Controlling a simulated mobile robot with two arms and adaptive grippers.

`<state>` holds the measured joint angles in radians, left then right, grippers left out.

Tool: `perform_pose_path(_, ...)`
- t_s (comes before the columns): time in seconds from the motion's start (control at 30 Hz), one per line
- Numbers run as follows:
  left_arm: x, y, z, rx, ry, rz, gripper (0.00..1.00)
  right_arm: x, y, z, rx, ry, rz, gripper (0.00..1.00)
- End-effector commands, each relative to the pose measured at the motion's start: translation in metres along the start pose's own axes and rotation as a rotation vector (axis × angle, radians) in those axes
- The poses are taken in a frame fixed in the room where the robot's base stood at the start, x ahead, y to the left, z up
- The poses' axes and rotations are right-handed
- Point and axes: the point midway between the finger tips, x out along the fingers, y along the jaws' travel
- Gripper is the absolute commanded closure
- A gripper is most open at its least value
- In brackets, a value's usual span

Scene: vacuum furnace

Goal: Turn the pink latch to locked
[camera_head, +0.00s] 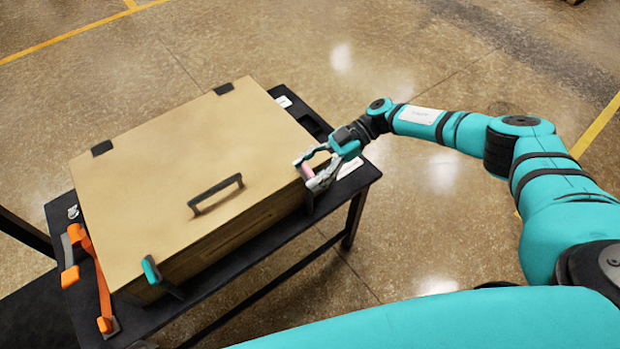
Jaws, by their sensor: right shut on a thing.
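The pink latch (308,171) is at the right front corner of the tan box (150,165). Only a small pink part of it shows between my fingers. My right gripper (309,173) reaches in from the right and is shut on the pink latch; its fingers hide most of the latch, so its exact angle cannot be told. The lid of the box lies flat and looks closed. My left gripper is not in view.
A teal latch (151,270) is at the box's front left corner. A black handle (215,194) stands on the lid. Orange parts (101,290) lie along the left end of the black table (345,180). The floor around is clear.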

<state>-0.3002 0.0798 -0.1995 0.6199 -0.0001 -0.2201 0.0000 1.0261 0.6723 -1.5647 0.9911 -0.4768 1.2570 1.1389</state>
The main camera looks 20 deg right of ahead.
Motion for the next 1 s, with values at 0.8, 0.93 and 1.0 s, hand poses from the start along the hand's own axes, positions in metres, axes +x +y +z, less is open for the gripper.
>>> perform_pose_path(0.8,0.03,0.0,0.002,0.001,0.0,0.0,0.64,0.001,0.001,-0.003,-0.062,0.005,-0.137,0.76)
perform_pose_path(0.93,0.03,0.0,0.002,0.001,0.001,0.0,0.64,0.001,0.0,-0.003,-0.062,0.005,-0.137,0.35)
perform_pose_path(1.0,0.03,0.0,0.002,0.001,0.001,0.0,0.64,0.001,0.0,-0.002,-0.061,0.005,-0.136,0.26)
